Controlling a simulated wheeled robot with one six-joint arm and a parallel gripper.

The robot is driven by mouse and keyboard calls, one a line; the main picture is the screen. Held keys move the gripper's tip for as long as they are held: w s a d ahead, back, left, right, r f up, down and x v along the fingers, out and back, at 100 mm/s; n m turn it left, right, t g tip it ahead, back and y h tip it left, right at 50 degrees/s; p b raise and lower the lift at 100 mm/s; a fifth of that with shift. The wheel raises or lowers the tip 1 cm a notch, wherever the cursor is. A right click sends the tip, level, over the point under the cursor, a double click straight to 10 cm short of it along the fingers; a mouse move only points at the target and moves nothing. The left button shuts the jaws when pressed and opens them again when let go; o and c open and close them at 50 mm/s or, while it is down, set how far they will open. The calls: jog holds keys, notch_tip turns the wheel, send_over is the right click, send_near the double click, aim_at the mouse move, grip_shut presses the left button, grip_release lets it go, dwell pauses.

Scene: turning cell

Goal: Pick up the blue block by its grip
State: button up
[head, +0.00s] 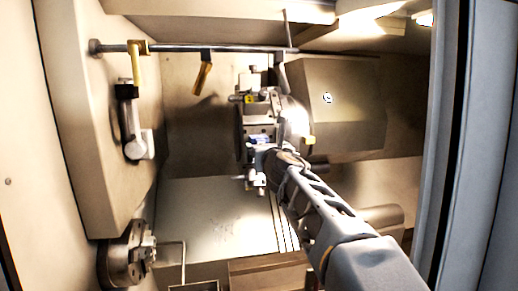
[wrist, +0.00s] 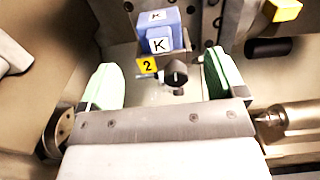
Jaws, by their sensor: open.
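The blue block (wrist: 172,22) with white K labels is at the top middle of the wrist view. A dark round knob (wrist: 176,72) shows just below it; I cannot tell whether this is the block's grip. My gripper (wrist: 162,82) is open, its two green fingers wide apart. The knob shows between the fingers, with nothing held, and the block is beyond the fingertips. In the head view my arm reaches into the machine and my gripper (head: 258,168) is at the turret, small and partly hidden by the arm. A small bluish patch there may be the block.
A yellow label "2" (wrist: 147,65) sits beside the knob. A yellow piece (wrist: 281,9) and a dark cylinder (wrist: 268,48) are at the right. In the head view, the turret (head: 268,105) stands before a grey housing (head: 335,105), and a chuck (head: 124,256) is at lower left.

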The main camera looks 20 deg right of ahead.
aim_at(261, 139)
jog(key=shift+w+d, duration=0.2)
jog(key=shift+w, duration=0.95)
jog(key=shift+w+d, duration=0.25)
jog(key=shift+w, duration=0.9)
jog(key=shift+w+d, duration=0.2)
jog(key=shift+w, duration=0.95)
jog(key=c, duration=1)
jog(key=shift+c, duration=0.6)
jog(key=shift+r, duration=0.1)
